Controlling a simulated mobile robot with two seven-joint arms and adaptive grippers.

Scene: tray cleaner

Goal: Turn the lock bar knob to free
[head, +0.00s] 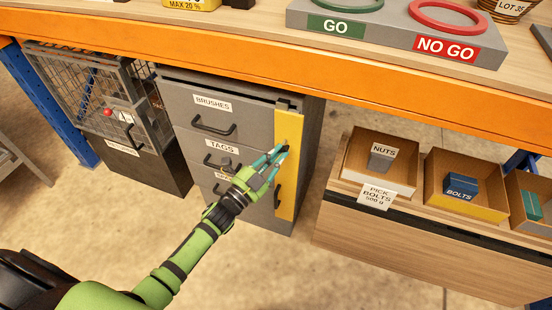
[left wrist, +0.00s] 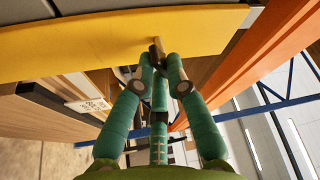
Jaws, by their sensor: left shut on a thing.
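The yellow lock bar (head: 288,190) runs up and down along the right edge of the grey drawer cabinet (head: 215,92). In the left wrist view the yellow bar (left wrist: 80,45) crosses the top of the picture. My left gripper (head: 282,151) reaches the upper part of the bar. Its fingertips (left wrist: 157,66) are closed around the small brownish knob (left wrist: 156,47) on the bar's face. The fingers hide much of the knob, so I cannot tell its full shape. My right gripper is not in view.
The cabinet's drawers are closed, with labels such as BRUSHES and TAGS. The orange bench edge (head: 300,95) passes just above. A wire cage (head: 75,85) stands on the left. Open bins of nuts (head: 360,185) and bolts (head: 440,205) stand on the right.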

